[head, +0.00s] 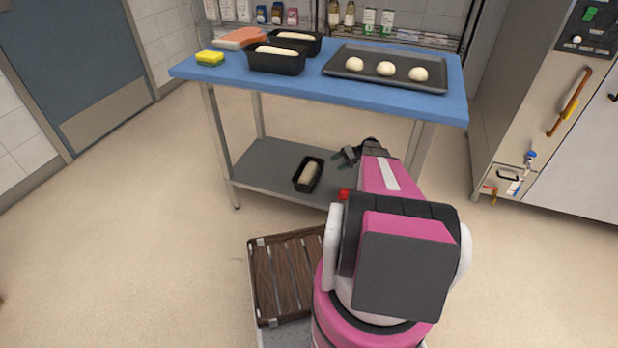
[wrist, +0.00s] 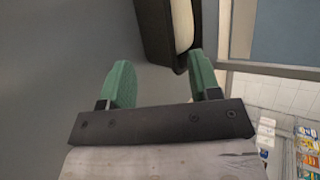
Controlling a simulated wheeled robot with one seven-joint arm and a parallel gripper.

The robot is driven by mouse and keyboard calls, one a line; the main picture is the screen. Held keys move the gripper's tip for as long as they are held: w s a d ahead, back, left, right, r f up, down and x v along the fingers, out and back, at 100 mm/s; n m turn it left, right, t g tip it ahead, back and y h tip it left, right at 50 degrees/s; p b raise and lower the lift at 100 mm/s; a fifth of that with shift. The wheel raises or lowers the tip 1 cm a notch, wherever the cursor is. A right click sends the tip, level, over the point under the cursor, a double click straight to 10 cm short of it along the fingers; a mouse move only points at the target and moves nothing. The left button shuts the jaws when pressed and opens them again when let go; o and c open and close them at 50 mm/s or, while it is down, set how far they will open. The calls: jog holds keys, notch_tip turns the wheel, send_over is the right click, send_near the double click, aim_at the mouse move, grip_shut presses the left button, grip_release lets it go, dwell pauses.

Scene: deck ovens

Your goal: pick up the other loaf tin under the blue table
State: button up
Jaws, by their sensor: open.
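A black loaf tin (head: 299,180) with pale dough in it stands on the grey lower shelf (head: 262,160) under the blue table (head: 225,74). In the wrist view the tin (wrist: 152,28) is at the top, partly cut off, with its end near the right fingertip. My gripper (head: 347,155) is at the shelf, right of the tin in the head view. Its green fingers (wrist: 160,80) are apart with nothing between them. The right finger overlaps the tin's end in the picture; I cannot tell whether they touch.
On the tabletop are two more loaf tins (head: 276,68), a tray (head: 348,78) with dough balls, and a sponge (head: 210,58). A table leg (head: 222,150) stands left of the shelf. A slatted wooden crate (head: 262,285) is on my base. The floor at left is clear.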

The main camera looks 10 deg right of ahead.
jog(key=x, duration=0.3)
jog(key=shift+a+f, duration=0.15)
jog(key=shift+a, duration=0.1)
jog(key=shift+w+x, duration=0.2)
jog(key=shift+x, duration=1.15)
jog(key=shift+w+x, duration=0.15)
jog(key=shift+x, duration=1.25)
jog(key=shift+c, duration=0.3)
grip_shut()
